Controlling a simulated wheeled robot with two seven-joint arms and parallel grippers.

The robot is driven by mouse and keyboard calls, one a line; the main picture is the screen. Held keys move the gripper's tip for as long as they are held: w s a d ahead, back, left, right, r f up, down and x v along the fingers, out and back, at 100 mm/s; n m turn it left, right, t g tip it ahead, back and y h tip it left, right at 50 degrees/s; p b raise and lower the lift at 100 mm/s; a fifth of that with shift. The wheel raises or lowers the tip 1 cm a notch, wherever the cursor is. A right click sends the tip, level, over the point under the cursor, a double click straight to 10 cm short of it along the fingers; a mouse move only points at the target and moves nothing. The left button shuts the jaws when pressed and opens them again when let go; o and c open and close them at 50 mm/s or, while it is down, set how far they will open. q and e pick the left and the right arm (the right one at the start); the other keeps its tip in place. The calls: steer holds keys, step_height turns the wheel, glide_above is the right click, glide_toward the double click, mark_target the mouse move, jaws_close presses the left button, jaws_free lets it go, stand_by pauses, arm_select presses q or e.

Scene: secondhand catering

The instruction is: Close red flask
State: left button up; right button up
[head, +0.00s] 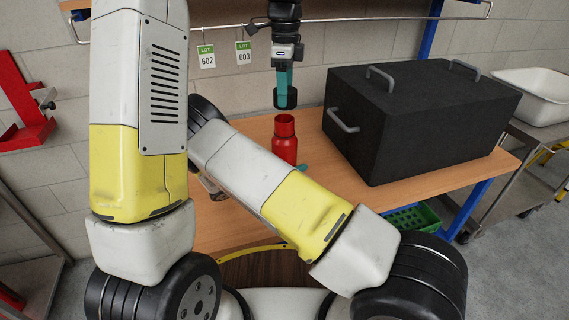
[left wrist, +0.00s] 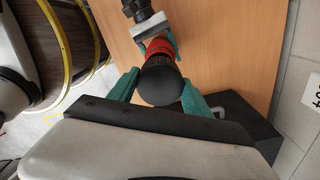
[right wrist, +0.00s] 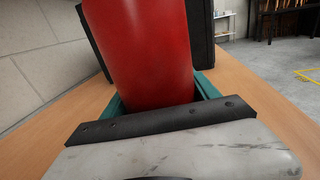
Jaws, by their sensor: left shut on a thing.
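The red flask (head: 284,143) stands upright on the wooden table; its neck is at the top. My left gripper (head: 286,88) points down above the flask, shut on a black cap (head: 287,99). The cap is over the flask's mouth with a small gap in the head view. In the left wrist view the round cap (left wrist: 160,84) sits between the teal fingers and hides most of the flask (left wrist: 157,47). My right gripper (right wrist: 160,100) has its fingers against both sides of the flask (right wrist: 140,50), low on its body. My right forearm hides part of this gripper in the head view.
A large black box (head: 420,110) with handles stands on the table (head: 240,228) right of the flask. A white basin (head: 535,92) on a metal cart is at the far right. A green crate (head: 413,219) is below the table. A rail with lot tags (head: 206,56) runs along the wall.

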mark_target(284, 118)
jaws_close()
arm_select(q)
steer(key=shift+a+f, duration=0.1)
steer(key=shift+f, duration=2.35)
steer(key=shift+f, duration=0.1)
steer(key=shift+f, duration=0.8)
steer(key=shift+f, duration=0.55)
